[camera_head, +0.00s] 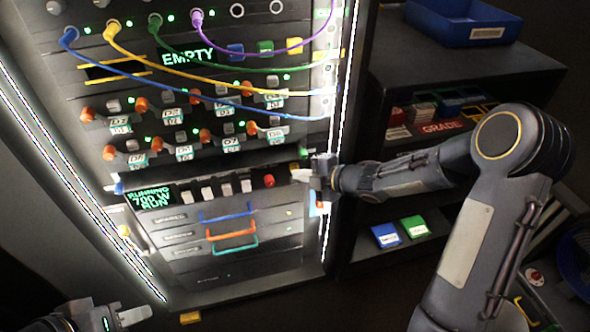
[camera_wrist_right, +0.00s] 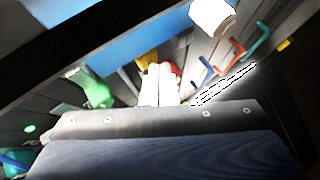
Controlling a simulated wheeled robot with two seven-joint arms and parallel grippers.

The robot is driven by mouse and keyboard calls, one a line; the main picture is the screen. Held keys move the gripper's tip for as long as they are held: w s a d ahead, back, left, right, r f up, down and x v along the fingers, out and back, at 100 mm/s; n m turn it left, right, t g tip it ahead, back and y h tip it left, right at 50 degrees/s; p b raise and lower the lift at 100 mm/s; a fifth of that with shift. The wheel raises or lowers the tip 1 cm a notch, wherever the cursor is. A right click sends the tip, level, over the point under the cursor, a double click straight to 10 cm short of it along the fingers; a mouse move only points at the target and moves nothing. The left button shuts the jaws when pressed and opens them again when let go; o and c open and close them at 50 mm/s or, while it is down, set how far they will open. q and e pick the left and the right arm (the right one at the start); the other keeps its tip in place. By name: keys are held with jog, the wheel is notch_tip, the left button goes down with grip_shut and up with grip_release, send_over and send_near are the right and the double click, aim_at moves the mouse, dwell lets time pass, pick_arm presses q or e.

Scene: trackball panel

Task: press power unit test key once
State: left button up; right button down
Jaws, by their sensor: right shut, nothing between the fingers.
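The power unit (camera_head: 285,195) is the dark panel low in the rack in the head view. Its display (camera_head: 150,198) reads "RUNNING 700 W RUN" in green. A row of pale keys (camera_head: 227,189) lies right of the display, with a red knob (camera_head: 268,181) at the row's right end. The key labels are too small to read, so I cannot tell which is the test key. My right gripper (camera_head: 303,174) is shut and empty at the unit's right edge; its white fingers (camera_wrist_right: 158,85) show in the wrist view. My left gripper (camera_head: 133,316) is at the lower left, away from the panel.
Blue, orange and green handles (camera_head: 232,233) are below the keys. Orange knobs (camera_head: 205,135) and coloured cables (camera_head: 205,82) are above. A dark shelf (camera_head: 455,62) with a blue bin (camera_head: 465,18) stands right of the rack, beside my right arm.

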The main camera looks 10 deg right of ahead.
jog(key=shift+s, duration=0.6)
jog(key=shift+s, duration=0.15)
jog(key=s+b, duration=0.2)
jog(key=s, duration=0.2)
jog(key=shift+s+d, duration=0.1)
jog(key=shift+s, duration=0.25)
dwell(0.4)
